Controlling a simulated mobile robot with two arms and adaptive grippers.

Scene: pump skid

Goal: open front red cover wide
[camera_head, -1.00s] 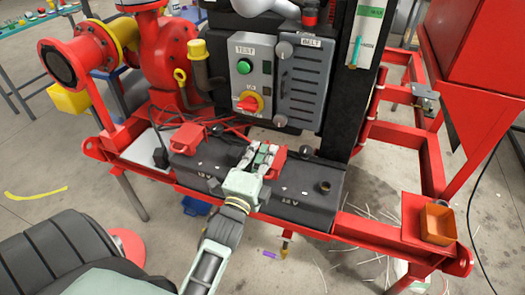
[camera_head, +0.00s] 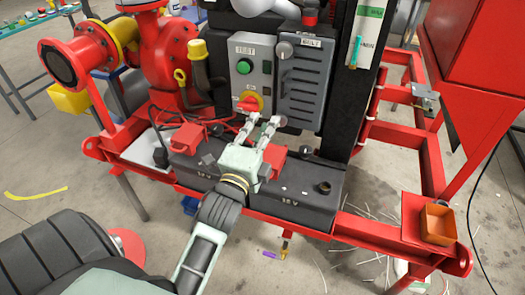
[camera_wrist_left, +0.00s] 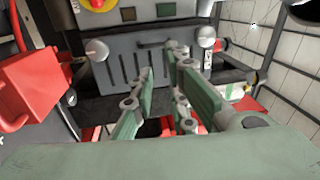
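Two red covers show on the dark batteries. One red cover (camera_head: 187,137) sits at the left; the other red cover (camera_head: 274,158) sits near the middle, partly hidden by my left gripper. My left gripper (camera_head: 263,122) is open and empty, its fingers pointing up toward the grey panel, above the middle cover. I cannot tell whether the fingers touch anything. In the left wrist view the two green-padded fingers (camera_wrist_left: 160,92) are apart, with small red parts seen low behind them. A large red cover (camera_wrist_left: 38,88) fills the left side there. My right gripper is not in view.
The grey control panel (camera_head: 305,88) with knobs and a red-yellow switch (camera_head: 248,102) stands close behind the fingers. The red skid frame (camera_head: 365,232) runs along the front. A black battery cap (camera_head: 323,187) sticks up at the right. Red cables lie behind the left cover.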

